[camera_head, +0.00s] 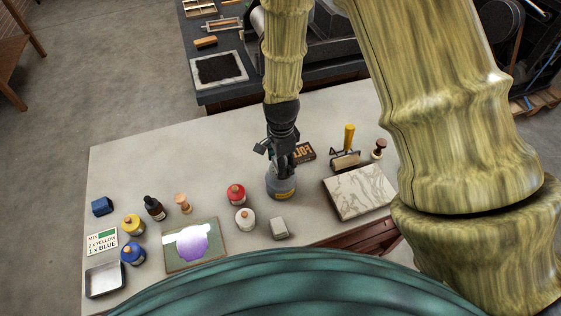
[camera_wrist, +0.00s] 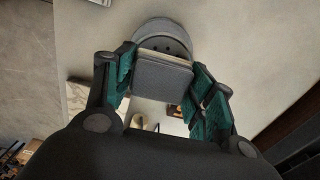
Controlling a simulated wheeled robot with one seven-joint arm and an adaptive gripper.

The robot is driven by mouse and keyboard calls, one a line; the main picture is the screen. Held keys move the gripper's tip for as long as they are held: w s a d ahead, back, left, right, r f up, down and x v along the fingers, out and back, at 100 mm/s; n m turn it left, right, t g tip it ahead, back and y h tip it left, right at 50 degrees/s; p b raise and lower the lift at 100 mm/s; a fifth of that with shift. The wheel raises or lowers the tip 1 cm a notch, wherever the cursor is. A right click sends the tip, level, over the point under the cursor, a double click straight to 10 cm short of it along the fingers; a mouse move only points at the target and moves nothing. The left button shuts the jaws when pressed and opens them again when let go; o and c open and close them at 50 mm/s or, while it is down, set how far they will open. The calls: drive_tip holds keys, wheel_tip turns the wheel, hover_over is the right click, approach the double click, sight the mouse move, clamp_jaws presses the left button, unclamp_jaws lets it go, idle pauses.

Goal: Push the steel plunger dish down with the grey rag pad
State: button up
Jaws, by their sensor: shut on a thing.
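My gripper (camera_head: 280,154) points down over the worktable and is shut on the grey rag pad (camera_wrist: 162,77). In the wrist view the pad is a dark grey block with a pale far edge, between the green-lined fingers. The steel plunger dish (camera_wrist: 166,32) shows there as a round grey rim with small dark holes, just beyond the pad and partly hidden by it. I cannot tell whether pad and dish touch.
A marble slab (camera_head: 360,192), a roller (camera_head: 346,160) and a dark type box (camera_head: 304,152) lie to the right. The table's left back is clear.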

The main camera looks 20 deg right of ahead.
drive_tip(key=shift+r+p, duration=1.7)
drive_tip(key=shift+r, duration=0.7)
